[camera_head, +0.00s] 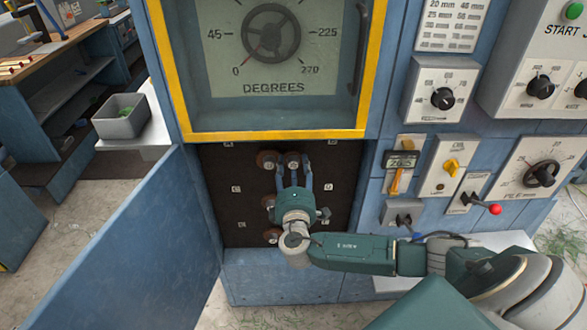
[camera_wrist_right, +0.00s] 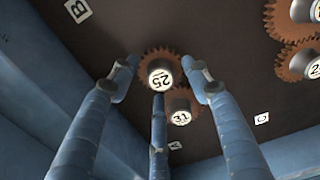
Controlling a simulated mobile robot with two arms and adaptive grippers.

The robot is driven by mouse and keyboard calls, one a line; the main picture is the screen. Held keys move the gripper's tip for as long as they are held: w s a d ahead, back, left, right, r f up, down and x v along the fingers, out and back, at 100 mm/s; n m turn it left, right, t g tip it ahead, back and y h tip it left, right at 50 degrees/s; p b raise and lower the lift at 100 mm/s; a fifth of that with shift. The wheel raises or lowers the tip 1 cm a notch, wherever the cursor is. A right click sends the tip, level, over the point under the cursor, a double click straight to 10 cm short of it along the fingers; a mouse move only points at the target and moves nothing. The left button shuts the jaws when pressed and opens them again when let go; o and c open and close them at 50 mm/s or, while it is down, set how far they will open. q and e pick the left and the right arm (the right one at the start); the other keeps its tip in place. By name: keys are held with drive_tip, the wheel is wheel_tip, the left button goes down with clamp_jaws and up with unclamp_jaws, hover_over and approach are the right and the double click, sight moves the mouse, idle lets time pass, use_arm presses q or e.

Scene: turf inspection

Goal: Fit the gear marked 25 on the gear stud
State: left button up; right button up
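The gear marked 25 (camera_wrist_right: 160,78) is brown and toothed, with a pale-faced hub, against the dark panel (camera_head: 315,215). It also shows in the head view (camera_head: 292,160) at the panel's top, beyond my right fingertips. My right gripper (camera_head: 293,172) reaches up to it. In the wrist view, the three fingers of my right gripper (camera_wrist_right: 160,80) stand spread around the gear, with gaps at both sides of the hub. The lower finger overlaps the hub's edge; I cannot tell if it touches. I cannot make out a bare gear stud. My left gripper is out of view.
A gear marked 31 (camera_wrist_right: 180,118) sits close beside the 25 gear. Other gears (camera_head: 268,201) are along the panel's left side, one partly behind my gripper. A blue door (camera_head: 135,245) stands open at left. The yellow-framed dial window (camera_head: 270,135) is just above.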

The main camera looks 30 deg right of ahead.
drive_tip(key=v, duration=1.2)
drive_tip(key=shift+d, duration=0.1)
wheel_tip(320, 180, down, 20)
drive_tip(key=s+d+g+y, duration=0.2)
drive_tip(key=g, duration=0.3)
drive_tip(key=s+f+m+g+y, duration=0.1)
drive_tip(key=s+f+g, duration=0.1)
drive_tip(key=s+f, duration=0.45)
drive_tip(key=s+f+m+g+y, duration=0.1)
drive_tip(key=s+f+g+y, duration=0.15)
drive_tip(key=f, duration=0.75)
drive_tip(key=s+a+f+m+g+y, duration=0.1)
drive_tip(key=s+a+f+m, duration=0.1)
drive_tip(key=s+f, duration=0.4)
drive_tip(key=s+a+f+m+g+y, duration=0.1)
drive_tip(key=s+a+f, duration=0.4)
drive_tip(key=s, duration=1.1)
drive_tip(key=s+a+f+m+g+y, duration=0.2)
drive_tip(key=s+a+f+m, duration=0.2)
drive_tip(key=s+f, duration=0.4)
drive_tip(key=s, duration=0.3)
drive_tip(key=shift+m+g, duration=0.35)
drive_tip(key=shift+m, duration=0.05)
